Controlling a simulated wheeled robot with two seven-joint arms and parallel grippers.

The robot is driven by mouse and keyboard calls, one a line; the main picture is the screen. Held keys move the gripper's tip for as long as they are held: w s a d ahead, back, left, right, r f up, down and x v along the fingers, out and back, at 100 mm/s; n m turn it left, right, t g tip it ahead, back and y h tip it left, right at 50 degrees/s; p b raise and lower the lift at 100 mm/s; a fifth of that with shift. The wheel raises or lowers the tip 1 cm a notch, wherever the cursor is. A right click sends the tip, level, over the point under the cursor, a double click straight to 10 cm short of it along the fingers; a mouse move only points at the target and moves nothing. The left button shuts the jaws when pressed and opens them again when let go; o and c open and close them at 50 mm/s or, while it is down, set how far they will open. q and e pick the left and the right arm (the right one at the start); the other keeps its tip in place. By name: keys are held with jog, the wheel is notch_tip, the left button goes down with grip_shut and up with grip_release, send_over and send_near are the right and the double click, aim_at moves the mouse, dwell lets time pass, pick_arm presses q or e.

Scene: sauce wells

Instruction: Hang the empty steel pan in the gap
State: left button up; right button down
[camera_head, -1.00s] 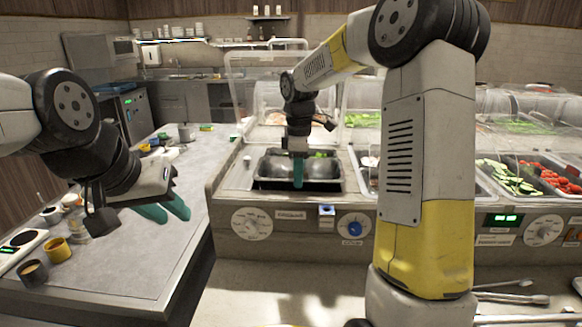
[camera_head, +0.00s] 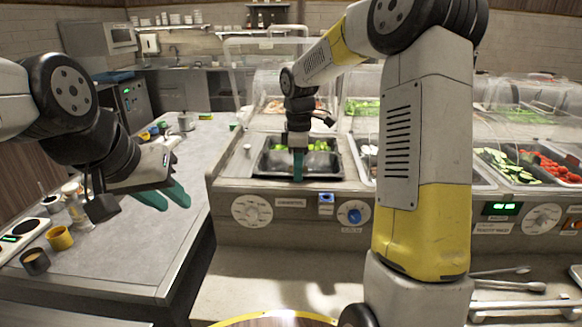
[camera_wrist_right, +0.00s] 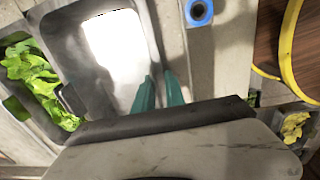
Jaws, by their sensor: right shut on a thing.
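The steel pan (camera_head: 325,161) is at the counter opening at the left of the serving line, with an empty, shiny inside in the right wrist view (camera_wrist_right: 72,47). My right gripper (camera_head: 298,166) is shut on the pan's near wall, fingers pointing down; its green fingers also show in the wrist view (camera_wrist_right: 160,92). I cannot tell whether the pan's rim rests on the opening's edges. Green leaves (camera_wrist_right: 32,75) show beside the pan in the wrist view. My left gripper (camera_head: 164,196) is open and empty above the left worktop.
The grey worktop (camera_head: 130,235) at left holds a yellow cup (camera_head: 60,238), a dark cup (camera_head: 35,262) and other small items. Filled food pans and clear guards line the counter at right. A blue knob (camera_head: 354,213) is on the front panel. Tongs (camera_head: 508,285) lie at lower right.

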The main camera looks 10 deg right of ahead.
jog(key=shift+s+f, duration=0.25)
jog(key=shift+f, duration=0.5)
jog(key=c, duration=1.3)
grip_release()
jog(key=r, duration=0.9)
jog(key=shift+w+r, duration=0.15)
jog(key=shift+w, duration=0.05)
jog(key=s+r+m+t, duration=0.1)
jog(key=s+m+t, duration=0.1)
jog(key=s+m, duration=0.3)
jog(key=s+d+r+m+t+y, duration=0.1)
jog(key=s+m, duration=0.4)
jog(key=s, duration=0.7)
jog(key=s+d+m+t+y, duration=0.1)
jog(key=s+m+t, duration=0.1)
jog(key=s+m, duration=0.3)
jog(key=shift+s+d+r+t, duration=0.1)
jog(key=shift+s+r+t, duration=0.1)
jog(key=shift+s, duration=0.7)
jog(key=shift+s+d+r+t, duration=0.1)
jog(key=shift+s+r, duration=0.1)
jog(key=shift+s, duration=0.7)
